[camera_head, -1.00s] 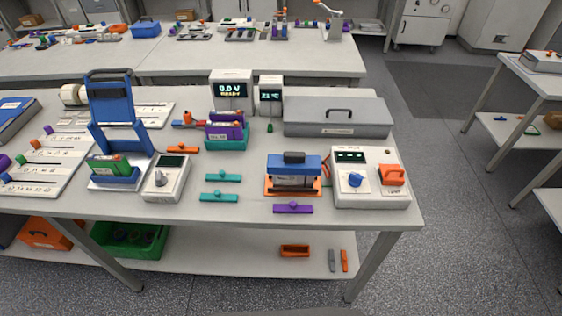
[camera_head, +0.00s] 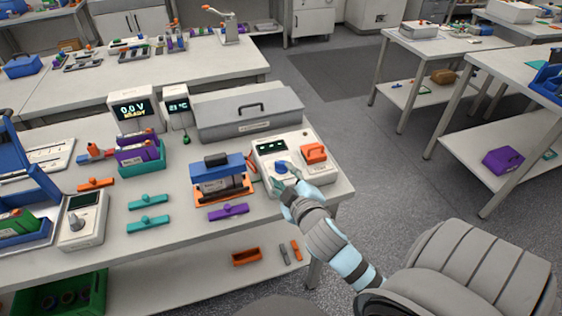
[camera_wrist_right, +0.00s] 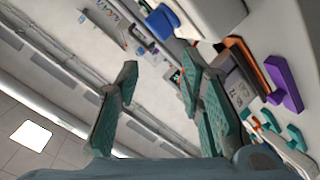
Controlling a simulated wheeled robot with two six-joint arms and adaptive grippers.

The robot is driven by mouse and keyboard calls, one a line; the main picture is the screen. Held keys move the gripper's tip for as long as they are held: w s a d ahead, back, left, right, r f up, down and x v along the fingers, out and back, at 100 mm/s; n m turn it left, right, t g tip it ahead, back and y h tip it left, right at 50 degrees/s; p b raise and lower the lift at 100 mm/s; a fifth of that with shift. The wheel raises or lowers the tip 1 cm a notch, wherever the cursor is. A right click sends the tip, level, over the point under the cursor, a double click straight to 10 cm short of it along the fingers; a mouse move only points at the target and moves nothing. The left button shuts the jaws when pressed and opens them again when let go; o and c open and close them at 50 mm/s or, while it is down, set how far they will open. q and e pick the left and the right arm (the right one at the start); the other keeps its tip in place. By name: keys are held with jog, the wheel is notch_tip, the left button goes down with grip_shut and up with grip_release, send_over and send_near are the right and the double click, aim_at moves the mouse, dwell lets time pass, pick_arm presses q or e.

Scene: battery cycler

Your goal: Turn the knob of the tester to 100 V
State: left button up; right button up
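The tester (camera_head: 262,149) is a white box at the right end of the near table, with a green-lit display on top, a blue knob (camera_head: 281,167) and an orange switch. The digits and the knob's pointer are too small to read. My right gripper (camera_head: 287,180) is at the front of the tester, close to the knob. In the right wrist view my right gripper (camera_wrist_right: 157,78) has its two green-padded fingers spread with nothing between them. My left gripper is out of view.
A blue-topped clamp on an orange base (camera_head: 222,185) stands left of the tester, with a purple strip (camera_head: 228,212) in front. A grey case (camera_head: 247,118) lies behind. Another white meter with a grey knob (camera_head: 82,220) is at the left. The floor right of the table is open.

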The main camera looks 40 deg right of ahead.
jog(key=w+r+n+t+y, duration=0.1)
jog(key=w+r+n+t, duration=0.35)
jog(key=r, duration=0.65)
jog(key=w+a+r+n+y, duration=0.4)
jog(key=a+r+n+y, duration=0.7)
jog(key=n+y, duration=0.8)
jog(key=n+g+h, duration=1.2)
jog(key=n+g, duration=0.3)
send_near(280, 162)
jog(key=b+x, duration=0.4)
jog(key=x, duration=0.5)
jog(key=shift+d, duration=0.1)
jog(key=shift+c, duration=0.4)
grip_shut()
